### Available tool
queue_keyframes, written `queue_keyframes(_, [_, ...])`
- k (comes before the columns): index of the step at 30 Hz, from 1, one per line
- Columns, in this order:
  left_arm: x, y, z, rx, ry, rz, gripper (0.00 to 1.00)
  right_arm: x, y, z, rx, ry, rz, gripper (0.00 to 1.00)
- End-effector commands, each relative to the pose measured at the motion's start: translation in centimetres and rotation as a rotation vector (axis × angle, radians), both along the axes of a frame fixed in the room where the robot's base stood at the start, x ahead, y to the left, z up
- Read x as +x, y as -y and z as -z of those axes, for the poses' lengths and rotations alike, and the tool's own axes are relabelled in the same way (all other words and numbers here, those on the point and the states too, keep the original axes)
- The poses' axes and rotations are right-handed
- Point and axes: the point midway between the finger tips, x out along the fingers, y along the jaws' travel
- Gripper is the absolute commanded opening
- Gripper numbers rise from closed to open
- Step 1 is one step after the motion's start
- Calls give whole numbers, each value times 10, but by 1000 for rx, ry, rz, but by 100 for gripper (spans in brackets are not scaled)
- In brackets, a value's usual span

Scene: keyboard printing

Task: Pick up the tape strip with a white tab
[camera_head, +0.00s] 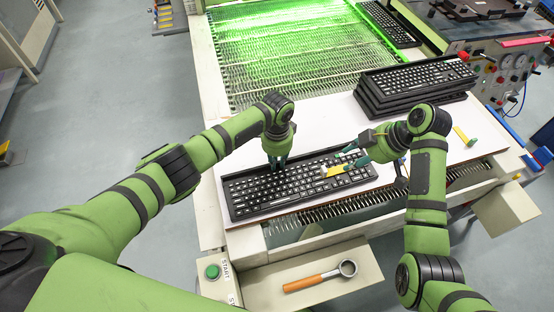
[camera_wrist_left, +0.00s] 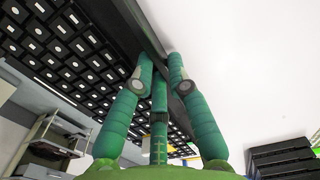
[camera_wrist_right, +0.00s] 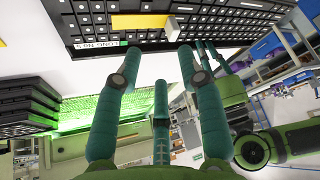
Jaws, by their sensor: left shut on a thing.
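A yellow tape strip with a white tab (camera_head: 345,169) lies across the black keyboard (camera_head: 256,193) near its right end. In the right wrist view the strip (camera_wrist_right: 140,22) lies on the keys, with the pale tab at its right end. My right gripper (camera_head: 347,158) is open and empty, close to the strip; its fingertips are apart, just short of the keyboard edge in its wrist view (camera_wrist_right: 158,62). My left gripper (camera_head: 277,162) is shut on the keyboard's far edge, with fingers on both sides of it in the left wrist view (camera_wrist_left: 160,68).
Another yellow strip (camera_head: 460,134) with a green tab lies on the white table (camera_head: 310,121) at the right. Stacked keyboards (camera_head: 415,87) stand behind my right arm. A wooden-handled tool (camera_head: 305,283) lies on the front ledge beside a green start button (camera_head: 212,271).

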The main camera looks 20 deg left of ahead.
Motion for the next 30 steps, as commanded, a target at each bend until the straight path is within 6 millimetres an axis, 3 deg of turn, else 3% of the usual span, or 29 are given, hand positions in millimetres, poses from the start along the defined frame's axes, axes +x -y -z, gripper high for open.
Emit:
queue_keyframes(12, [0, 0, 0, 0, 0, 0, 0, 0, 0, 0, 1, -3, 4, 36])
queue_keyframes(17, [0, 0, 0, 0, 0, 0, 0, 4, -4, -1, 9, -66, 86, 36])
queue_keyframes(30, [0, 0, 0, 1, 1, 0, 0, 23, -25, -12, -5, -580, 835, 36])
